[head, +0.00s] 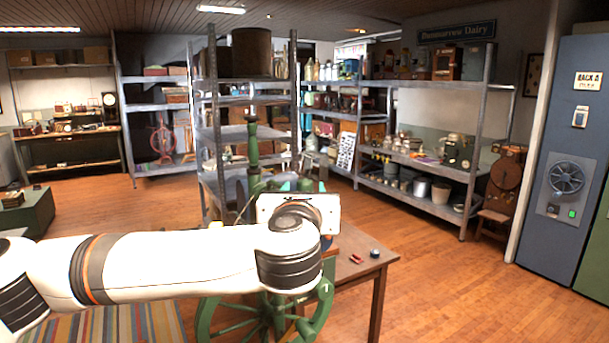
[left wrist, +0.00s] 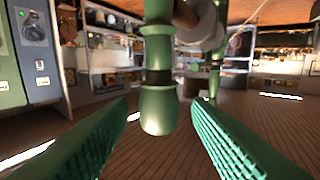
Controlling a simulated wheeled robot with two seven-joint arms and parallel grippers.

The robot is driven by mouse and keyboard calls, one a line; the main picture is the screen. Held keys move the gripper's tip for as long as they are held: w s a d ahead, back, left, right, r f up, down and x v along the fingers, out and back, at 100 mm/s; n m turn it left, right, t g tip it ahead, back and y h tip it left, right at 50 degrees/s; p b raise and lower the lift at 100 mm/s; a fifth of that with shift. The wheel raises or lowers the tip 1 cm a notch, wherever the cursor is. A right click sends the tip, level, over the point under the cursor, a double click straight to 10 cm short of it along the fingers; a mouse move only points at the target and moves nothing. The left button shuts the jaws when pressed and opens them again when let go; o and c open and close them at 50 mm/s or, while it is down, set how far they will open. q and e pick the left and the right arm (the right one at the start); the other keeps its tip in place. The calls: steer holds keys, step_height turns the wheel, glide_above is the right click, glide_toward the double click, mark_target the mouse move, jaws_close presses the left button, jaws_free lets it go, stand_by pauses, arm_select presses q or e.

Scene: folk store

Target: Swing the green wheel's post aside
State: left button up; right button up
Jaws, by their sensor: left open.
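The green wheel (head: 270,320) of a spinning wheel stands low behind my left arm, partly hidden by it. A turned green post (head: 253,145) rises above the arm. In the left wrist view, a turned green post (left wrist: 158,65) fills the middle, its rounded end between the finger pads. A second green post (left wrist: 217,60) with a pale round part shows just right of it. My left gripper (head: 303,186) is open, and its ribbed green pads show on both sides of the post in the left wrist view (left wrist: 160,108). I see no clear contact. My right gripper is out of view.
A small wooden table (head: 350,258) with a red item and a blue item stands right beside the wheel. Metal shelving (head: 225,133) stands close behind. A striped rug (head: 130,325) lies at lower left. The wooden floor at right is clear.

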arm_select(q)
steer(key=shift+w+d+p, duration=0.15)
steer(key=shift+w+p, duration=0.15)
steer(key=shift+w, duration=0.9)
jaws_close()
